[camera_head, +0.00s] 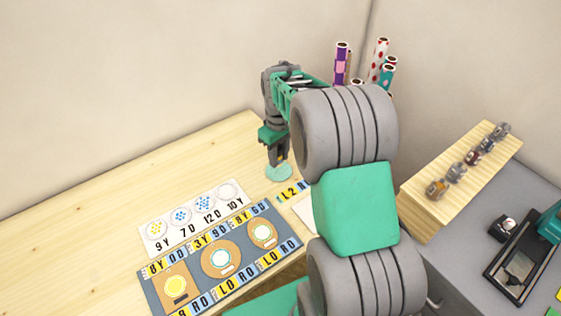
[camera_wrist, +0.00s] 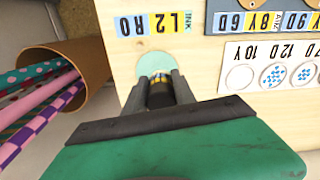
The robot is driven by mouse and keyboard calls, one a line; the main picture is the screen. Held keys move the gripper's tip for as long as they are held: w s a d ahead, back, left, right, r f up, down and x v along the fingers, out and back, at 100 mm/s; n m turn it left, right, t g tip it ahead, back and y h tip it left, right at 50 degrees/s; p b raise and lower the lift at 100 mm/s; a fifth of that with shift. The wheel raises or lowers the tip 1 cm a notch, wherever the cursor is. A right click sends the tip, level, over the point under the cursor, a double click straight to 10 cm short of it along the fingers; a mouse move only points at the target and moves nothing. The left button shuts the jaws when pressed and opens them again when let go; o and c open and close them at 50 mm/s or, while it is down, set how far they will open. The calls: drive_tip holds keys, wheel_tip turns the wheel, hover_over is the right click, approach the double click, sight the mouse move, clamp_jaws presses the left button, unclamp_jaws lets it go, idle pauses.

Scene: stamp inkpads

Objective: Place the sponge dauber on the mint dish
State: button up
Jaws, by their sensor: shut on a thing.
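The mint dish (camera_head: 279,174) is a pale green disc on the wooden table; it also shows in the wrist view (camera_wrist: 154,62), partly covered by my fingers. My gripper (camera_head: 277,161) points down right at the dish. In the wrist view my gripper (camera_wrist: 160,84) is shut on the sponge dauber (camera_wrist: 160,98), a small dark piece with a yellow and blue band. The dauber's lower end is hidden, so I cannot tell whether it touches the dish. In the head view the dauber is hidden by the fingers.
A white card (camera_head: 196,239) with dotted circles and a blue-grey mat (camera_head: 208,296) with round pads lie in front. Patterned rolls (camera_head: 341,62) stand behind my arm in a brown holder (camera_wrist: 92,42). The left tabletop is clear.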

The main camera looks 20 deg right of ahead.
sight(280, 163)
drive_tip(key=shift+w+d+f, duration=0.25)
drive_tip(key=shift+f, duration=0.1)
drive_tip(key=shift+w+d+f, duration=0.1)
drive_tip(key=shift+f, duration=1.55)
drive_tip(key=shift+f, duration=0.15)
drive_tip(key=o, duration=1.1)
